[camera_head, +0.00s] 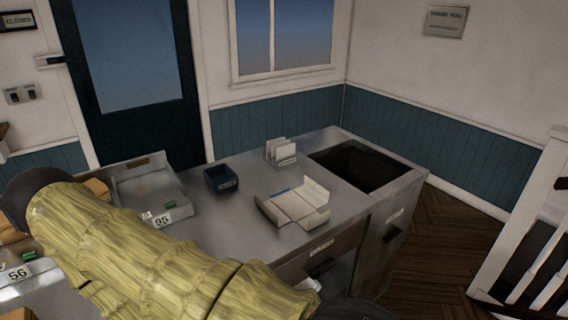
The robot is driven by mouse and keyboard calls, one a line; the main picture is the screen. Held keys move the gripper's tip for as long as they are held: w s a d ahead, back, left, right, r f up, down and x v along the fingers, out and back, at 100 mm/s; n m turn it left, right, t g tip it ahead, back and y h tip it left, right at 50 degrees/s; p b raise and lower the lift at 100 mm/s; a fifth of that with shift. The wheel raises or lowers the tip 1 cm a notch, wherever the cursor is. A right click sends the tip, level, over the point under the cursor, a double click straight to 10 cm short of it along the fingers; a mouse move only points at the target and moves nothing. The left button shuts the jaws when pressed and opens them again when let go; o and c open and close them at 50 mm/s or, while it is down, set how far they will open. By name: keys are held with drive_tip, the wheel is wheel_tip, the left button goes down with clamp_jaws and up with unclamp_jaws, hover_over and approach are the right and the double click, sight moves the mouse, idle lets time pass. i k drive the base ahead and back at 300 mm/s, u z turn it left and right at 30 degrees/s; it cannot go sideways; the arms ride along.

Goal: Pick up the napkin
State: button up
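No napkin can be made out for certain. A small white upright item with thin parallel panels (280,152) stands at the back of the metal counter (248,222), left of the square opening; it may be a napkin holder, but I cannot tell. An open white folding carton (295,204) lies flat in front of it. My yellow-covered arm crosses the lower left of the view and hides part of the counter. My gripper is not visible. A small pale item (308,285) shows at the arm's lower right edge, too covered to identify.
A dark blue container (221,178) and a grey metal tray (150,192) stand on the counter's left. A dark square opening (357,166) is at its right end. Number tags (161,221) sit along the left front. A white railing (530,225) stands at right, beyond wooden floor.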

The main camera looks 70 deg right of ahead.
sight(285, 151)
drive_tip(key=k, duration=0.25)
drive_tip(key=u, duration=0.95)
drive_tip(key=i, duration=1)
drive_tip(key=z, duration=3.5)
drive_tip(key=i, duration=0.5)
